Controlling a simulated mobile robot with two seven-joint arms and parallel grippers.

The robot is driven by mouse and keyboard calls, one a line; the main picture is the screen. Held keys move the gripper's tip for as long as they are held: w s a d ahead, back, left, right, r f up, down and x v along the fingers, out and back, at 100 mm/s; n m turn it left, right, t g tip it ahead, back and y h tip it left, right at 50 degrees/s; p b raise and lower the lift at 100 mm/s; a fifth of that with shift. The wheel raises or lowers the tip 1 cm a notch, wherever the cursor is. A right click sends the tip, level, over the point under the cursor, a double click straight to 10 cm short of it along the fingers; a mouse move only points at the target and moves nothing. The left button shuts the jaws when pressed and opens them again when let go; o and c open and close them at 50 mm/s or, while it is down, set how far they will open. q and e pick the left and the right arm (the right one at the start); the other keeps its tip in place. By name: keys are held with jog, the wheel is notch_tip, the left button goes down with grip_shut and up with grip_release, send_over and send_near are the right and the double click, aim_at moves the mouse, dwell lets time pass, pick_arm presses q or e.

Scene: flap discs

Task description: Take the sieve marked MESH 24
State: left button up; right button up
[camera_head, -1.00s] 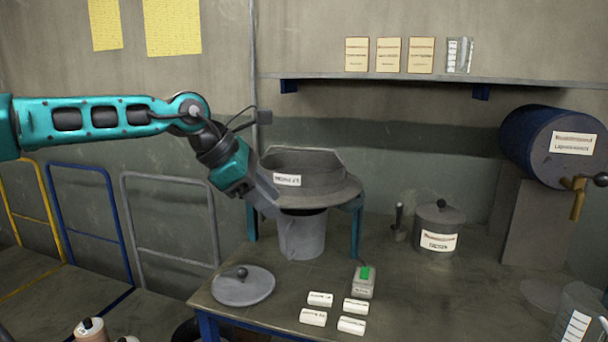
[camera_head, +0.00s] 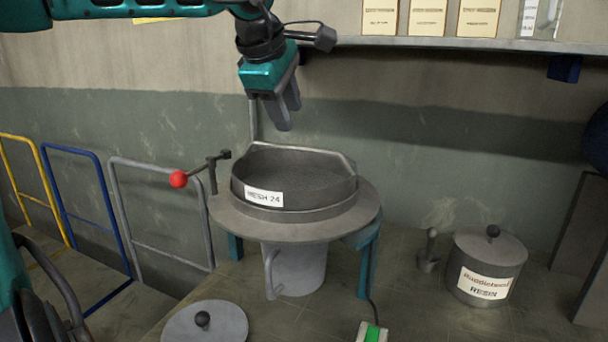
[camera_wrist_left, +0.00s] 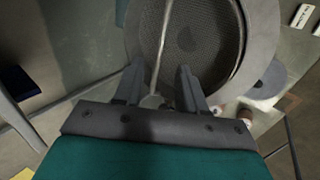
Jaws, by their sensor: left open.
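The sieve marked MESH 24 (camera_head: 300,182) is a round dark grey pan with a white label and a bail-like handle along its back rim. It sits on the round grey stand plate (camera_head: 236,221), above a grey jug (camera_head: 300,268). My left gripper (camera_head: 284,118) is open and empty, pointing down above the back left of the sieve, apart from it. In the left wrist view the sieve's mesh (camera_wrist_left: 190,38) lies beyond my open fingers (camera_wrist_left: 160,82), with the handle bar running between them. My right gripper is not seen.
A lever with a red knob (camera_head: 178,179) sticks out left of the stand. A lidded resin pot (camera_head: 487,265) stands to the right. A loose grey lid (camera_head: 207,325) lies in front. The shelf edge (camera_head: 450,43) runs behind, above the sieve.

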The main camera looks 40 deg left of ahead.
aim_at(299, 147)
pick_arm(q)
jog(key=x, duration=0.6)
jog(key=shift+f, duration=0.3)
jog(key=shift+x, duration=3.05)
jog(key=shift+c, duration=0.4)
grip_shut()
jog(key=shift+r, duration=0.1)
